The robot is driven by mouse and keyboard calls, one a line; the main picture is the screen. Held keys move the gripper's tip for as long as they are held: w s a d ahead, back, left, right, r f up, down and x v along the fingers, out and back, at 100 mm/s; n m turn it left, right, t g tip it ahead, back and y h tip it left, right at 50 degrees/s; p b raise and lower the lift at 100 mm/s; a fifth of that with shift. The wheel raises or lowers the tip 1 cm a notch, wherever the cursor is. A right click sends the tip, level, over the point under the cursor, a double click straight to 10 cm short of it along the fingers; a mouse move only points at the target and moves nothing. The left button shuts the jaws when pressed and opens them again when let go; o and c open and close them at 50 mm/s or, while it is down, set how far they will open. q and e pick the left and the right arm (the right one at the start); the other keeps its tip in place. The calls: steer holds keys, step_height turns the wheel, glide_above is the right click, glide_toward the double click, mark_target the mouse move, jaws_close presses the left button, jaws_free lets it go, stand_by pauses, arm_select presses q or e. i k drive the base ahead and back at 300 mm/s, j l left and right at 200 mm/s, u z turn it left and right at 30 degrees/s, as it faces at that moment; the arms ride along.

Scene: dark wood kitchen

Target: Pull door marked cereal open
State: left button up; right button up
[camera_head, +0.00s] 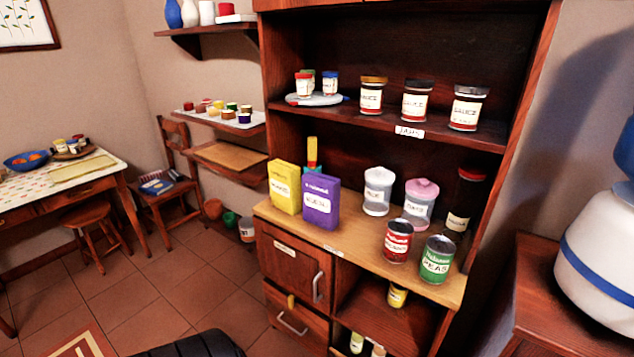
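The dark wood cabinet (345,222) stands in the middle of the view. A small door (284,266) is at its lower left, under the light wood counter. The door looks shut. It has a vertical metal handle (318,287) at its right side and a white label (285,248) near its top edge, too small to read. Neither of my grippers is in view.
Below the door is a drawer (309,338) with a metal handle and a yellow item at its top. Boxes, jars and cans stand on the counter (345,236). An open compartment (385,318) is right of the door.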

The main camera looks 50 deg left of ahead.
mark_target(304, 268)
steer(key=u, duration=1.9)
